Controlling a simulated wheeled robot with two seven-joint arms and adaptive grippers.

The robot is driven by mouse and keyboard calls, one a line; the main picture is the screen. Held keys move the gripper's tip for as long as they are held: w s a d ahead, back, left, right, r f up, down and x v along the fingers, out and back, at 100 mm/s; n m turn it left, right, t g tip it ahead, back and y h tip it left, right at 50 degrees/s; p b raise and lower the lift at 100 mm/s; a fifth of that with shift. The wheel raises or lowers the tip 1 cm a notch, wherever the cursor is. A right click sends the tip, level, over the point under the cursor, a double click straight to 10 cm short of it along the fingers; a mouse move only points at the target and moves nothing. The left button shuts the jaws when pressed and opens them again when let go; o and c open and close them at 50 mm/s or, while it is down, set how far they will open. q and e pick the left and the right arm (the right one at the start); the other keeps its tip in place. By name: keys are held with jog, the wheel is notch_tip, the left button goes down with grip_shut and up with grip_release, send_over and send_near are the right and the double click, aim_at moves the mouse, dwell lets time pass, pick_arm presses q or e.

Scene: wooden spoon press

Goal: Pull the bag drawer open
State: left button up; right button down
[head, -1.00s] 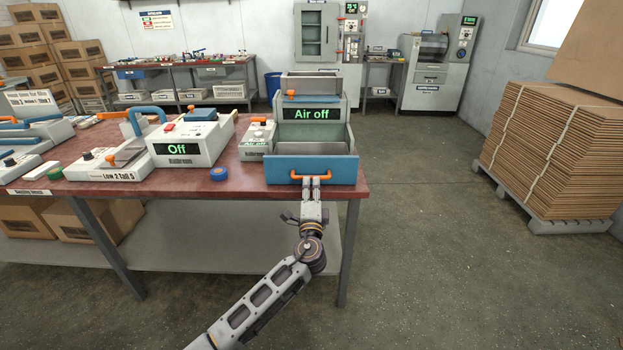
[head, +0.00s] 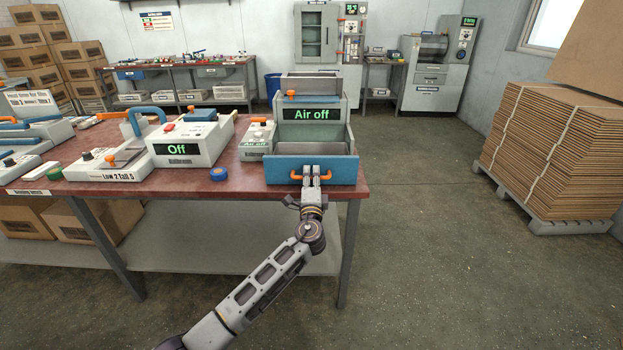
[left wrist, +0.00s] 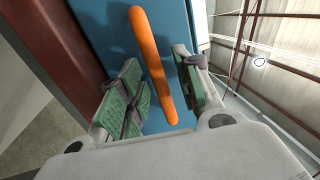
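The bag drawer (head: 279,165) has a blue front and sits at the base of the grey-green machine with the "Air off" display, at the right end of the red table. Its orange handle (head: 327,176) runs across the front. My left gripper (head: 311,170) is at the handle's middle, its fingers hiding part of it. In the left wrist view the orange handle (left wrist: 149,60) lies between the green finger pads of the left gripper (left wrist: 160,75), with visible gaps on both sides. The blue drawer front is behind it. My right gripper is out of view.
A small unit with an orange knob (head: 257,135) stands just left of the drawer.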

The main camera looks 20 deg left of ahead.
pick_arm(q)
grip_shut()
jog(key=shift+s, duration=0.1)
jog(key=shift+v, duration=1.25)
jog(key=shift+s+d+r, duration=0.1)
jog(key=shift+s+r, duration=0.05)
jog(key=shift+s, duration=0.1)
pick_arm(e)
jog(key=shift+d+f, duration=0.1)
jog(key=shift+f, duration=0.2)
pick_arm(q)
jog(key=shift+c, duration=0.2)
grip_release()
jog(key=shift+o, duration=0.2)
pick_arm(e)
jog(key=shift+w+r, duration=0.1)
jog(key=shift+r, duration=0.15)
